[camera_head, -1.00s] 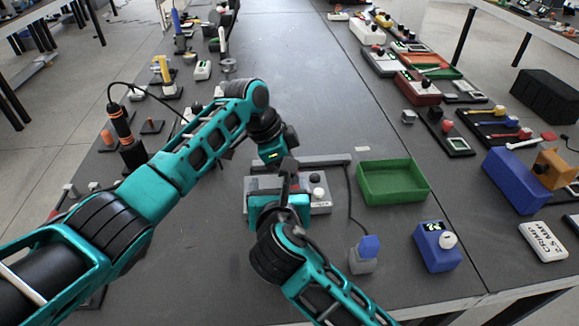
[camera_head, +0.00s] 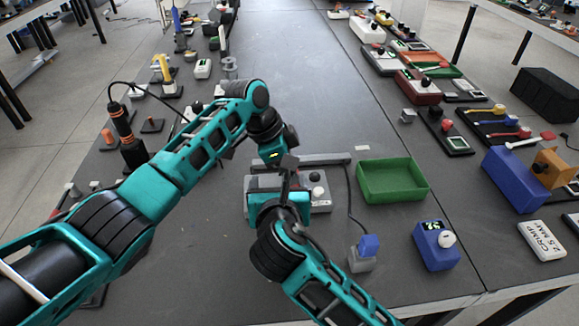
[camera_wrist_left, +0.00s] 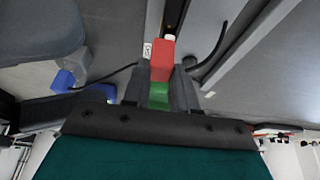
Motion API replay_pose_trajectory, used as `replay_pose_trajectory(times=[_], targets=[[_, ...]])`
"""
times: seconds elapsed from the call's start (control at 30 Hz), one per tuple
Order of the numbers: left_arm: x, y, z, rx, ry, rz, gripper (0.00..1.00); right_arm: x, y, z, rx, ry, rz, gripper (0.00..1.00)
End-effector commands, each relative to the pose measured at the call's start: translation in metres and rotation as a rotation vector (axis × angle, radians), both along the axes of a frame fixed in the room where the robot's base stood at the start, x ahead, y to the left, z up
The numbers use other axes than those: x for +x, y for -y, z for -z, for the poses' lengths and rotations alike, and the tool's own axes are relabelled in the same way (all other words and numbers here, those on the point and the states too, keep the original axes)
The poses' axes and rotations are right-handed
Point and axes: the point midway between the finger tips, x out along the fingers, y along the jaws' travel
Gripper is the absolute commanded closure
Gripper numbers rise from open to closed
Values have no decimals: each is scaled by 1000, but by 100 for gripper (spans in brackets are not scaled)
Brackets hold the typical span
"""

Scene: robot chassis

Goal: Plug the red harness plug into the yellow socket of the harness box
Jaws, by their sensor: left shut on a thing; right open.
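My left gripper (camera_wrist_left: 160,92) is shut on the red harness plug (camera_wrist_left: 162,58), which shows red with a pale tip; a green part (camera_wrist_left: 158,95) lies between the fingers. In the head view my left gripper (camera_head: 287,161) is just above my right gripper (camera_head: 284,188), which is open; both are close together over the grey harness box (camera_head: 320,203). The arms hide much of the box, and I cannot make out the yellow socket. I cannot tell whether the plug touches anything.
A blue plug on a grey block (camera_head: 363,260) stands right of my right arm, with a black cable running up. A green tray (camera_head: 393,182) and a blue box with a white knob (camera_head: 436,247) are to the right. The table's upper middle is clear.

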Motion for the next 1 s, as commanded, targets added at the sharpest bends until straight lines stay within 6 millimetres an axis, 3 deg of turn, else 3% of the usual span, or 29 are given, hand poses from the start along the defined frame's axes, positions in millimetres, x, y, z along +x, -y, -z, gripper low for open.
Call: replay_pose_trajectory(times=[1.0], targets=[[0, 0, 8, 0, 0, 1, 100, 0, 0, 0, 0, 0, 0, 17]])
